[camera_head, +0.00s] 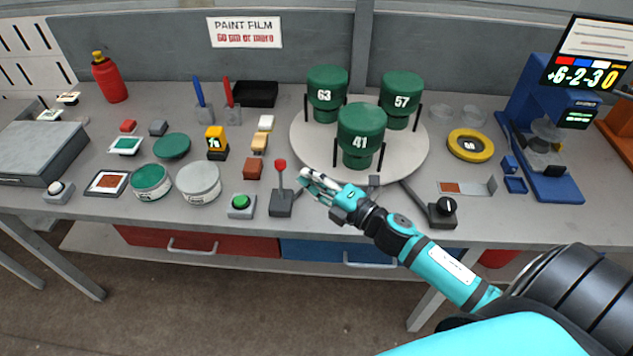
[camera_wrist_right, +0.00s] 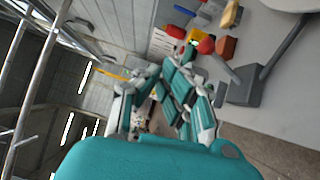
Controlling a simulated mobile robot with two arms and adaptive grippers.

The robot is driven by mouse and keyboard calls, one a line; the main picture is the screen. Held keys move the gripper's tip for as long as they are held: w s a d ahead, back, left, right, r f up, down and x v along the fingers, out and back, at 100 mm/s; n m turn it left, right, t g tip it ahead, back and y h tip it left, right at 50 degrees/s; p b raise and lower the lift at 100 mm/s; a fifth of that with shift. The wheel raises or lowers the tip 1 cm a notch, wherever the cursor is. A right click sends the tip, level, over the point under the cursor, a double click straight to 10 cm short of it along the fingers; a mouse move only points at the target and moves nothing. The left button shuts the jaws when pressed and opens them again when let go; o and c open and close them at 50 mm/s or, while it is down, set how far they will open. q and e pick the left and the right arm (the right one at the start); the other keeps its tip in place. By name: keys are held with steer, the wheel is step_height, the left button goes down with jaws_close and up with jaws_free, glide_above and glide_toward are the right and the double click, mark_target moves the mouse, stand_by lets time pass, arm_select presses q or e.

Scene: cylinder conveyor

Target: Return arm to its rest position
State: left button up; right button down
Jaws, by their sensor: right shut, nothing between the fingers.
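My right gripper (camera_head: 312,181) is over the front part of the bench in the head view, just right of the grey lever with a red knob (camera_head: 281,180). Its fingers are shut with nothing between them; they also show in the right wrist view (camera_wrist_right: 162,85). My right arm reaches in from the lower right. Green cylinders marked 63 (camera_head: 326,95), 57 (camera_head: 401,101) and 41 (camera_head: 361,138) stand upright on the round turntable (camera_head: 411,165) behind the gripper. My left gripper is not in view.
A black knob box (camera_head: 442,211) sits at the bench's front edge, right of the gripper. A green button (camera_head: 240,203) is left of the lever. A blue stand (camera_head: 545,170) is at the right. Several small blocks and round containers crowd the left side.

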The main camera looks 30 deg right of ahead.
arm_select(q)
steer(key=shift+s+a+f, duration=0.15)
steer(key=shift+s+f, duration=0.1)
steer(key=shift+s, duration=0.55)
arm_select(e)
steer(key=shift+s+d+r, duration=0.1)
steer(key=shift+s+r, duration=0.05)
steer(key=shift+s, duration=0.25)
steer(key=shift+s+d+r, duration=0.1)
steer(key=shift+s+r, duration=0.05)
steer(key=shift+s, duration=0.25)
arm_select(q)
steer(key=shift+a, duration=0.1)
